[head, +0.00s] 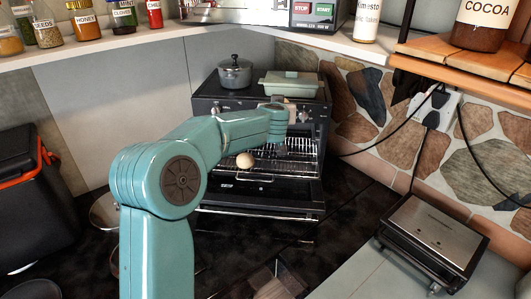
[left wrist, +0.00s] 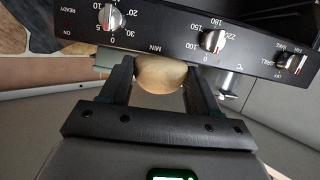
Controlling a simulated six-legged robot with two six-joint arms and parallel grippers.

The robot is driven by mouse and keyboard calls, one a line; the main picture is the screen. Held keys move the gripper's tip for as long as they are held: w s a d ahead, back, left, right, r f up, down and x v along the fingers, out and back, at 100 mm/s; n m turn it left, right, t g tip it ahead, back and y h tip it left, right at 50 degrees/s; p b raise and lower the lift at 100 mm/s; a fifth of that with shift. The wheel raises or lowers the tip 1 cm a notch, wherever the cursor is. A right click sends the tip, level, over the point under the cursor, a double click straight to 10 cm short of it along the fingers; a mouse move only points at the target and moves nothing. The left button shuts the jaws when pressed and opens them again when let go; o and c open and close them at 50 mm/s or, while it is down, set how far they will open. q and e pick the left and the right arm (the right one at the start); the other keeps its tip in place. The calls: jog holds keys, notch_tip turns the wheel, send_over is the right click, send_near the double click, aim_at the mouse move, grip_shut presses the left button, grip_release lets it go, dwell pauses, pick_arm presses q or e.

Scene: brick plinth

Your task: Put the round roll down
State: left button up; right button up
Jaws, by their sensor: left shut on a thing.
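My left gripper (left wrist: 158,78) is shut on a round, pale tan roll (left wrist: 161,74) in the left wrist view, with one finger on either side of it. Behind the roll is the black control panel of the oven. In the head view my left arm reaches toward the oven's front, and its fingers are hard to make out. My right gripper is not in view.
A grey pot (head: 235,73) and a green lidded dish (head: 289,84) stand on the oven. Its lowered door and wire racks lie near the roll. A silver-topped grill (head: 434,232) is at the right. A black and orange box (head: 35,200) stands at the left.

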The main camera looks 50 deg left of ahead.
pick_arm(q)
jog(key=b, duration=0.8)
send_over(278, 170)
notch_tip(278, 170, down, 15)
jog(key=shift+s, duration=0.15)
notch_tip(278, 170, down, 4)
jog(key=shift+a+f+b, duration=0.1)
jog(key=shift+f+b, duration=0.05)
jog(key=shift+b, duration=0.55)
jog(key=shift+f, duration=0.35)
jog(key=shift+f, duration=0.2)
jog(key=o, duration=1.1)
